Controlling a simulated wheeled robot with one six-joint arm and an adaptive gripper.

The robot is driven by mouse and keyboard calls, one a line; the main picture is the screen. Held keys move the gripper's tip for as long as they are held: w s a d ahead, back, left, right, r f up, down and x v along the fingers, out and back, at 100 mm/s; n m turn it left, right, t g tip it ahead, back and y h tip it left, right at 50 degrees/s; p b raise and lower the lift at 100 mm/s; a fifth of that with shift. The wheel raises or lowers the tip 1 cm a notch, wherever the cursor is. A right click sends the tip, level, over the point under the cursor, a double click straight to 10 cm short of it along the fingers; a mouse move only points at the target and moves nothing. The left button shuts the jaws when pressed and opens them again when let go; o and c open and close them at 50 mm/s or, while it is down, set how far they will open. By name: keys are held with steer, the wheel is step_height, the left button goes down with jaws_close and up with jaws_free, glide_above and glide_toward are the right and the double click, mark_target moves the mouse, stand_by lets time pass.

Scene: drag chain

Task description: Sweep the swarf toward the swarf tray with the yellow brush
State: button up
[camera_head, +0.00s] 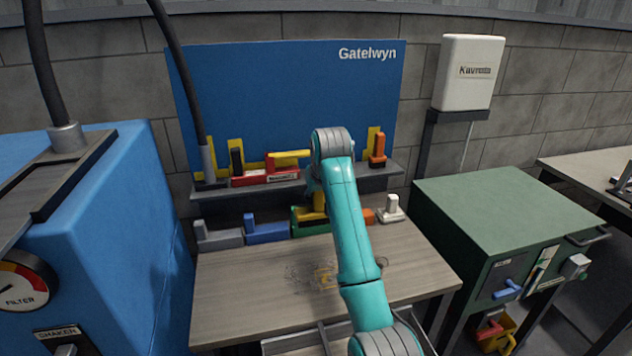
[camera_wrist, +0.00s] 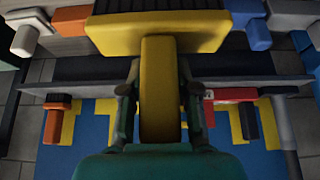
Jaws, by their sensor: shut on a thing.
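My gripper (camera_wrist: 159,88) is shut on the upright handle of the yellow brush (camera_wrist: 158,35), with one finger on each side. In the head view my arm hides most of the gripper, and only a bit of the brush's yellow handle (camera_head: 319,203) shows, at the back of the bench near the green block. Loose swarf (camera_head: 298,272) lies on the wooden bench in front, with yellowish bits (camera_head: 325,278) in the middle and a small dark curl to the right. A metal tray-like edge (camera_head: 292,342), perhaps the swarf tray, shows at the bench's front, partly hidden by my arm.
A grey block (camera_head: 218,240), a blue block (camera_head: 267,233), a green block (camera_head: 305,226) and a white block (camera_head: 391,212) line the bench's back. A shelf (camera_head: 210,205) above holds more tools. A blue machine (camera_head: 110,230) stands left, a green cabinet (camera_head: 500,210) right. The bench's front left is clear.

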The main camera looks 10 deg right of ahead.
mark_target(313, 210)
steer(key=shift+s+a+f, duration=0.1)
steer(key=shift+a+f, duration=0.45)
steer(key=shift+f, duration=0.1)
steer(key=shift+a+f, duration=0.1)
steer(key=shift+f, duration=2.1)
